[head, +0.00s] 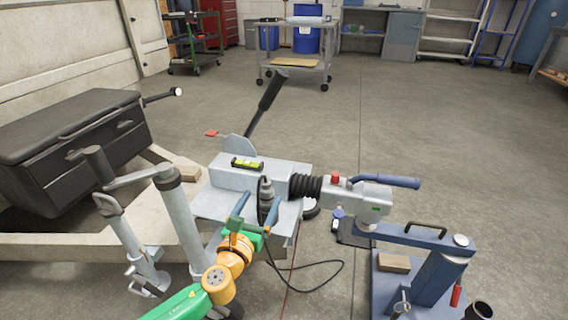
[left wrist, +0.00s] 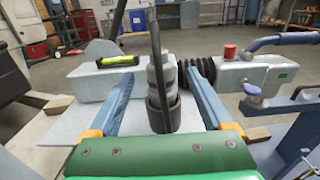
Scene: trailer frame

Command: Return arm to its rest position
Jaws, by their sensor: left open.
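My left arm comes in from the bottom in the head view, and my left gripper (head: 257,203) is open. Its two blue fingers stand apart on either side of a grey cylindrical plug (head: 265,188) with a black cable. In the left wrist view the plug (left wrist: 161,78) stands upright in a dark round cup between the spread fingers (left wrist: 159,72), with a gap on each side. The plug is at the front of the grey trailer drawbar housing (head: 223,178). My right gripper is not in view.
A black toolbox (head: 75,140) sits on the trailer frame at left. A handbrake lever (head: 268,100) rises behind the housing. The coupling head (head: 365,193) and blue stand (head: 430,270) are at right. A black cable (head: 318,264) loops low. Open floor (head: 430,120) lies beyond.

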